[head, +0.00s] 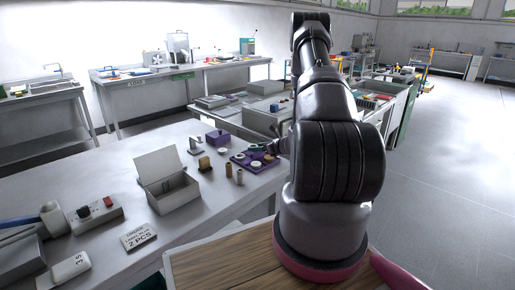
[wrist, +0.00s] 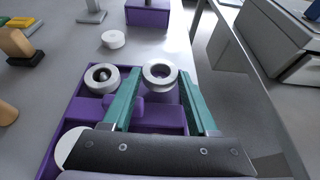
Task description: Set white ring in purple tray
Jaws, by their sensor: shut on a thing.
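The purple tray (wrist: 90,124) lies on the grey table in the wrist view, under my gripper; it also shows in the head view (head: 237,160). My gripper (wrist: 158,76) is shut on a white ring (wrist: 159,83), held between the tips of its teal fingers over the tray's far right part. I cannot tell whether this ring touches the tray. Another white ring (wrist: 101,88) sits at the tray's far left corner. A round white piece (wrist: 68,150) at the near left is partly hidden by my gripper. In the head view my arm hides most of the gripper.
A white disc (wrist: 113,39) lies on the table beyond the tray. A purple box (wrist: 147,16) stands behind it. A tan piece (wrist: 15,44) stands at the left. An open grey box (head: 172,192) stands left of the tray. The table's edge runs close on the right.

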